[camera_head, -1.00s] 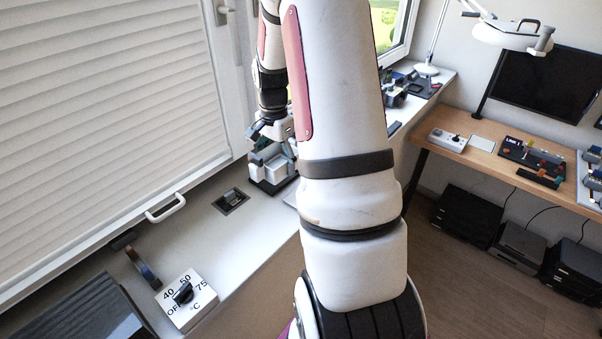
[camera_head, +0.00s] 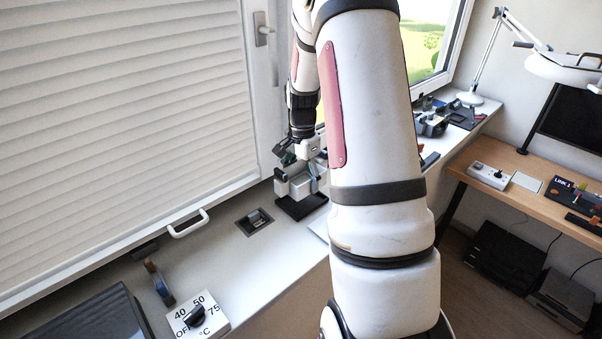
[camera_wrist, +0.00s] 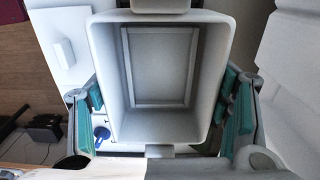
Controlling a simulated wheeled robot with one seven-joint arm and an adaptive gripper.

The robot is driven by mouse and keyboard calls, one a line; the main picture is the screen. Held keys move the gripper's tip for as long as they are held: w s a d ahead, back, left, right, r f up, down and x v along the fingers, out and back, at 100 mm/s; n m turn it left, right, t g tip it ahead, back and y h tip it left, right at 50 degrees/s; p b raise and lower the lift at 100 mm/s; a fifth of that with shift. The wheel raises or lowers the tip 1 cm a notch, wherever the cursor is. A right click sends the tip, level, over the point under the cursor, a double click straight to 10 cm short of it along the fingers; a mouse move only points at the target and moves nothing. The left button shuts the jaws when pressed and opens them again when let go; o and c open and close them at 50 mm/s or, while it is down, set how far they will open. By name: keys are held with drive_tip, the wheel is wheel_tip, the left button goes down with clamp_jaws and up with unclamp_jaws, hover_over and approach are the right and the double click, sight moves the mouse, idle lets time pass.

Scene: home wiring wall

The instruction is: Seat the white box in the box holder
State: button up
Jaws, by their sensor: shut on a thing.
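The white box (camera_wrist: 158,132) fills the middle of the wrist view. It is open at the top, and its inside looks empty. My gripper (camera_wrist: 162,115) is shut on it, with teal finger pads at its left and right sides. In the head view my gripper (camera_head: 298,158) points down over the windowsill, and the pale box (camera_head: 296,187) is below it. A flat black base (camera_head: 304,209) lies on the sill under the box. I cannot tell whether this base is the box holder, or whether box and base touch.
A square dark recessed fitting (camera_head: 255,221) is in the sill to the left. Dark devices (camera_head: 432,122) stand farther along the sill. A wooden desk (camera_head: 520,185) is at the right.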

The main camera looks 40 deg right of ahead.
drive_tip(key=shift+f+b, duration=0.55)
drive_tip(key=shift+f, duration=1.4)
drive_tip(key=shift+f+b, duration=0.4)
drive_tip(key=shift+f, duration=0.5)
idle(0.4)
drive_tip(key=o, duration=1.5)
drive_tip(key=shift+c, duration=0.2)
wheel_tip(320, 180, up, 12)
drive_tip(key=shift+c, duration=0.3)
wheel_tip(320, 180, up, 9)
drive_tip(key=p, duration=0.3)
hover_over(302, 201)
